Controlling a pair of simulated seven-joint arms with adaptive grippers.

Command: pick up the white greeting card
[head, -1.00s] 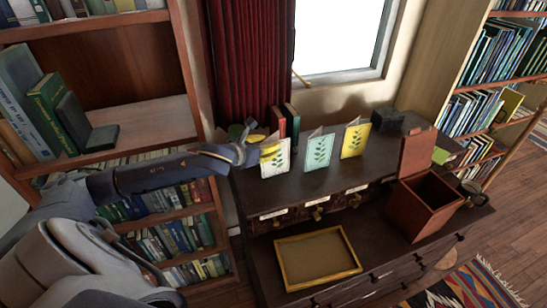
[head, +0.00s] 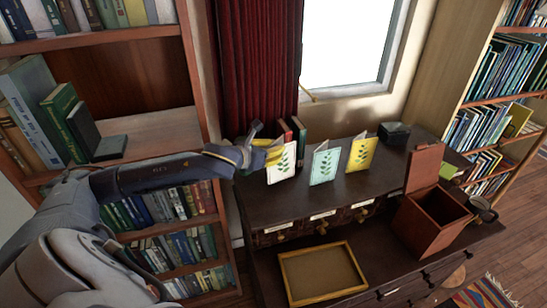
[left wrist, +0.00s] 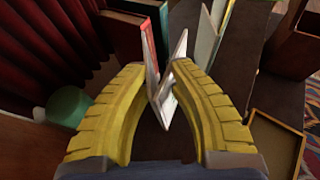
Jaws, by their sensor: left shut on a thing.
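The white greeting card (head: 282,163) with a green leaf print is at the left end of a row of three folded cards at the dark desk (head: 320,205). My left gripper (head: 270,153) reaches in from the left and is shut on its left side. In the left wrist view the yellow fingers (left wrist: 160,80) close around the card (left wrist: 167,100), seen nearly edge-on from above. The card looks slightly above the desk top; its lower edge is hard to judge. My right gripper is not in view.
A teal card (head: 324,163) and a yellow card (head: 362,153) stand to the right. Red and green books (head: 298,135) stand close behind. A yellow-framed tray (head: 322,274) lies in front, and a brown box (head: 432,220) stands at right.

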